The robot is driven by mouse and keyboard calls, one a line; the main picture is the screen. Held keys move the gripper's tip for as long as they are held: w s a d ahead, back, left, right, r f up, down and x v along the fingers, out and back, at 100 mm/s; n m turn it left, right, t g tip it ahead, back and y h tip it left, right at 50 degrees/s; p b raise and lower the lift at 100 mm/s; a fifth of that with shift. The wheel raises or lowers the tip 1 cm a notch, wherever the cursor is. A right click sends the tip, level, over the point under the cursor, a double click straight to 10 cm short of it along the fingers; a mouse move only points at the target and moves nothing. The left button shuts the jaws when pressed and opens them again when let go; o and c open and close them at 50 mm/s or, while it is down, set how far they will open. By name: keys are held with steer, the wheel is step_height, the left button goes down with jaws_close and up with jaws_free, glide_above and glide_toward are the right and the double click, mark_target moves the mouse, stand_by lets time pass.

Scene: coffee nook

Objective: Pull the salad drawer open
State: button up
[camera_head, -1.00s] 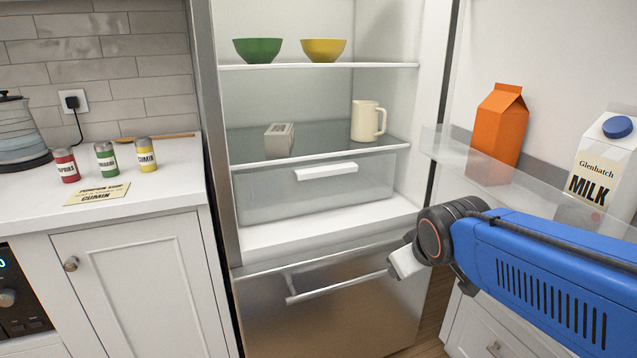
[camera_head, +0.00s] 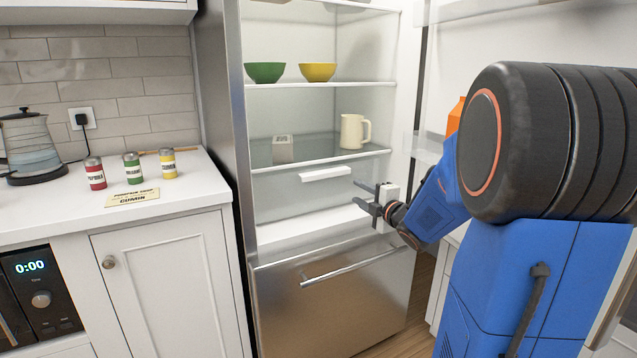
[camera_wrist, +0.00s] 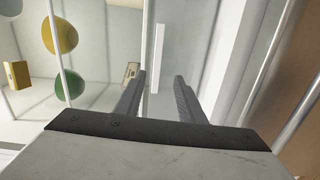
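The salad drawer (camera_head: 285,203) is a clear-fronted bin under the lowest glass shelf of the open fridge, and looks shut. Its white bar handle (camera_head: 325,174) runs across the top of its front. My gripper (camera_head: 356,194) is open and empty, to the right of the handle and slightly lower in the head view, apart from it. In the wrist view the handle (camera_wrist: 157,58) stands upright in the picture, ahead of and roughly between the two open fingertips (camera_wrist: 160,77). My arm hides part of the fridge door.
A cream jug (camera_head: 352,132) and a small grey box (camera_head: 282,150) stand on the shelf above the drawer. Green (camera_head: 265,72) and yellow (camera_head: 317,72) bowls sit higher. The freezer handle (camera_head: 350,264) juts out below. The open fridge door with its bin (camera_head: 428,147) is at right.

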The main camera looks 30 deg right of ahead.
steer(key=n, duration=0.1)
glide_toward(328, 176)
steer(key=shift+y, duration=0.3)
steer(key=w, duration=0.8)
steer(key=shift+w, duration=0.2)
steer(key=shift+f, duration=0.1)
jaws_close()
